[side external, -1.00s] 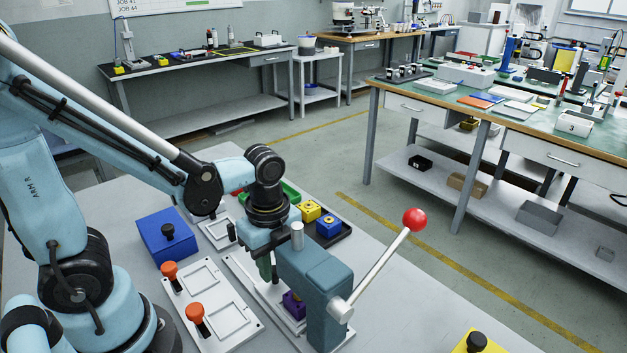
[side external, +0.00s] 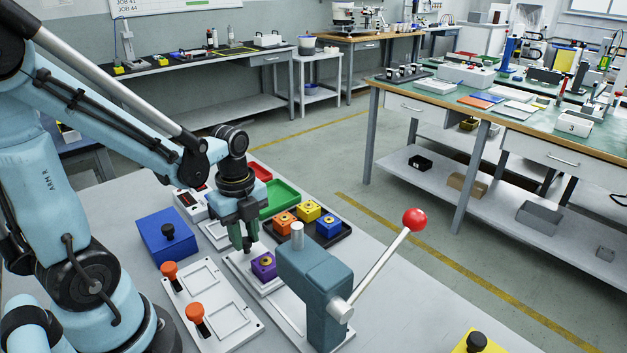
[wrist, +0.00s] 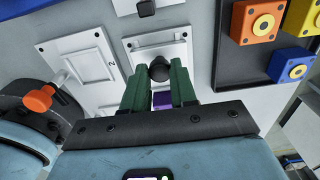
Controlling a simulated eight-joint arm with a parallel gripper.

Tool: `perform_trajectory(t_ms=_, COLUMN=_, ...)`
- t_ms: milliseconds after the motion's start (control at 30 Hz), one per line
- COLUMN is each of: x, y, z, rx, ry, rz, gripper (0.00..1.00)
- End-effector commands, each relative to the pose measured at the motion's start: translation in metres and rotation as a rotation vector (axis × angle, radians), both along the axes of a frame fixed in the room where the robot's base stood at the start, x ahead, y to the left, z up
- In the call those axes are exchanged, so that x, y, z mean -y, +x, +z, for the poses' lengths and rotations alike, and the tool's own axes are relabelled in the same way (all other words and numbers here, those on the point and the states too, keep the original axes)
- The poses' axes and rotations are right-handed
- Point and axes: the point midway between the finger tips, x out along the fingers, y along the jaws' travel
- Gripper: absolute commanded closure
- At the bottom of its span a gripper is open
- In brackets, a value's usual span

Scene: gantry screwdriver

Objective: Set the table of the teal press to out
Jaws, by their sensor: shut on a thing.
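The teal press (side external: 318,285) stands on the bench with its red-balled lever raised to the right. Its pale sliding table (side external: 272,284) sticks out from under the press head, toward the back left. A purple block (side external: 264,265) sits on this table, clear of the head; a little of it shows between the fingers in the wrist view (wrist: 161,99). My gripper (side external: 247,245) points down at the table's far end. Its green fingers (wrist: 159,78) are shut on a black knob (wrist: 159,66). The fingers hide part of the knob and the block.
A black tray (side external: 336,239) with orange, yellow and blue blocks lies to the right. A green tray (side external: 280,195) lies behind. A plate with orange knobs (side external: 212,303) and a blue box (side external: 165,238) lie to the left.

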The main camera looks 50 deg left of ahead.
Motion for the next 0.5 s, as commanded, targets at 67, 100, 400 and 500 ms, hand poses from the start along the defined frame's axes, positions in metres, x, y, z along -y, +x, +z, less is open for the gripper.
perform_trajectory(t_ms=67, x=-0.0058, y=0.0009, z=0.0002, rx=0.003, ry=0.019, rz=0.008, gripper=1.00)
perform_trajectory(t_ms=100, x=-0.0058, y=0.0010, z=0.0002, rx=0.004, ry=0.019, rz=0.008, gripper=0.69)
perform_trajectory(t_ms=400, x=-0.0040, y=0.0003, z=0.0001, rx=0.001, ry=0.014, rz=0.006, gripper=0.47)
perform_trajectory(t_ms=500, x=-0.0036, y=0.0002, z=0.0002, rx=0.001, ry=0.013, rz=0.006, gripper=0.47)
